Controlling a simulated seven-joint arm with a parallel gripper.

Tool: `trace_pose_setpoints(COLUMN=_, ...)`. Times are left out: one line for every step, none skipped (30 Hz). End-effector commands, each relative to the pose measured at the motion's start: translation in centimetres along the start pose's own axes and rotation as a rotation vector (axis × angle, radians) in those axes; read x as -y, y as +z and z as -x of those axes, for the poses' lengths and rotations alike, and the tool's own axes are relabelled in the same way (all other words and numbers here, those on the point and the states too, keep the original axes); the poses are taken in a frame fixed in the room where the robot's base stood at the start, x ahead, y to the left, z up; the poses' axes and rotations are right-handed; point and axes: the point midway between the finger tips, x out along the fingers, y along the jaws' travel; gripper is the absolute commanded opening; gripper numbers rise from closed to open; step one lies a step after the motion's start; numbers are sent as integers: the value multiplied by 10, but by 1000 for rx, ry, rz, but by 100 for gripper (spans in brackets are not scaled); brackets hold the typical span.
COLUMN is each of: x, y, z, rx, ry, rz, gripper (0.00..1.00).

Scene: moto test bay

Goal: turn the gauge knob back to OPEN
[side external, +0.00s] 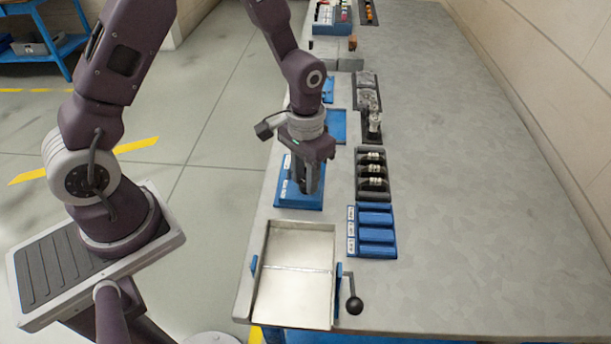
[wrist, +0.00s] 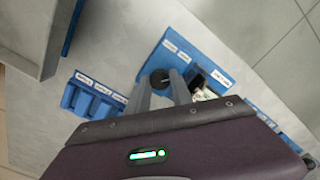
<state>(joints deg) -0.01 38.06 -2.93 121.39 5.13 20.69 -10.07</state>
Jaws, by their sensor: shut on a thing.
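The blue gauge plate (side external: 285,199) lies flat on the bench under my gripper (side external: 309,188), with small white labels along its edge. In the wrist view the plate (wrist: 178,55) carries a round black knob (wrist: 158,77). My gripper's two grey fingers (wrist: 161,88) are down at the plate, one on each side of the knob, shut on it. The fingers and palm hide part of the plate. The label words and the knob's pointer are too small to read.
A metal tray (side external: 291,226) with a black-balled lever (side external: 354,305) is in front of the plate. A blue three-slot holder (side external: 374,237) and a dark rack (side external: 373,178) with bottles stand to the right. The bench's right side is bare.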

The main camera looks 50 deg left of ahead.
Motion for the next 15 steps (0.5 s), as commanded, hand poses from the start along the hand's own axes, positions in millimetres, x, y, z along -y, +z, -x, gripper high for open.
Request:
trace_pose_setpoints(x=0, y=-1, z=1, rx=-3, ry=1, rz=-13, gripper=0)
trace_pose_setpoints(x=0, y=-1, z=1, rx=-3, ry=1, rz=-22, gripper=0)
trace_pose_setpoints(x=0, y=-1, z=1, rx=-3, ry=0, rz=-33, gripper=0)
trace_pose_setpoints(x=0, y=-1, z=1, rx=-3, ry=0, rz=-40, gripper=0)
trace_pose_setpoints(x=0, y=-1, z=1, rx=-3, ry=0, rz=-46, gripper=0)
trace_pose_setpoints(x=0, y=-1, z=1, rx=-3, ry=0, rz=-52, gripper=0)
trace_pose_setpoints(x=0, y=-1, z=1, rx=-3, ry=0, rz=-56, gripper=0)
trace_pose_setpoints(x=0, y=-1, z=1, rx=-3, ry=0, rz=-59, gripper=0)
trace_pose_setpoints(x=0, y=-1, z=1, rx=-3, ry=0, rz=-62, gripper=0)
trace_pose_setpoints(x=0, y=-1, z=1, rx=-3, ry=0, rz=-64, gripper=0)
trace_pose_setpoints(x=0, y=-1, z=1, rx=-3, ry=0, rz=-66, gripper=0)
trace_pose_setpoints(x=0, y=-1, z=1, rx=-4, ry=0, rz=-67, gripper=0)
trace_pose_setpoints(x=0, y=-1, z=1, rx=-4, ry=0, rz=-68, gripper=0)
trace_pose_setpoints(x=0, y=-1, z=1, rx=-4, ry=0, rz=-68, gripper=0)
trace_pose_setpoints(x=0, y=-1, z=1, rx=-4, ry=0, rz=-68, gripper=0)
